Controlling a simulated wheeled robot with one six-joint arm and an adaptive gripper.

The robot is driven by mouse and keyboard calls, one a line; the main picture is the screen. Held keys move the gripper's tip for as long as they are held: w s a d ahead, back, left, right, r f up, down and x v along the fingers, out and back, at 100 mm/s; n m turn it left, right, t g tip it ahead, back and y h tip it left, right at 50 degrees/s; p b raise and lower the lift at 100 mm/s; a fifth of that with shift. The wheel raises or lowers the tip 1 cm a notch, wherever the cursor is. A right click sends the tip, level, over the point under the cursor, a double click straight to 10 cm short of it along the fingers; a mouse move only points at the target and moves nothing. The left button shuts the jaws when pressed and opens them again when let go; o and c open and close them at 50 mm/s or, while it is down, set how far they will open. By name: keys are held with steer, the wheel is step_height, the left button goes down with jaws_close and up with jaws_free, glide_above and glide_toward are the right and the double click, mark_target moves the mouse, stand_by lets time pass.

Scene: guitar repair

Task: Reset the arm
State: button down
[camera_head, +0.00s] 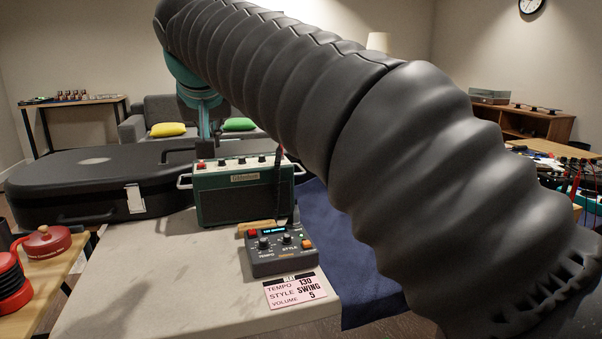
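My arm crosses the view from the lower right to the upper left in a dark ribbed sleeve, with a teal joint at its far end. My gripper is not clearly seen; the sleeve hides much of the space behind it. A slim dark upright piece shows beside the sleeve, above the grey tempo and style box (281,262); I cannot tell whether it belongs to my gripper. The box has a lit display, knobs and coloured buttons. It sits on the pale worktop (150,290).
A green amplifier (232,207) stands behind the box. A black guitar case (85,195) lies at the left. A pink settings card (294,290) lies in front, a blue cloth (365,285) at the right. The worktop's front left is clear.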

steer(key=s+d+f+h, duration=0.1)
steer(key=s+d+f, duration=0.15)
steer(key=d, duration=0.35)
steer(key=s+d+f, duration=0.1)
steer(key=d+f, duration=0.2)
steer(key=d, duration=0.4)
steer(key=s+d+f+m+g, duration=0.1)
steer(key=s+d+f, duration=0.8)
steer(key=f, duration=0.3)
steer(key=s+d+f+m+g+h, duration=0.1)
steer(key=s+d+f+m+g, duration=0.1)
steer(key=s+d+f, duration=0.7)
step_height(320, 180, down, 4)
steer(key=shift+s+r, duration=0.1)
steer(key=shift+s, duration=0.7)
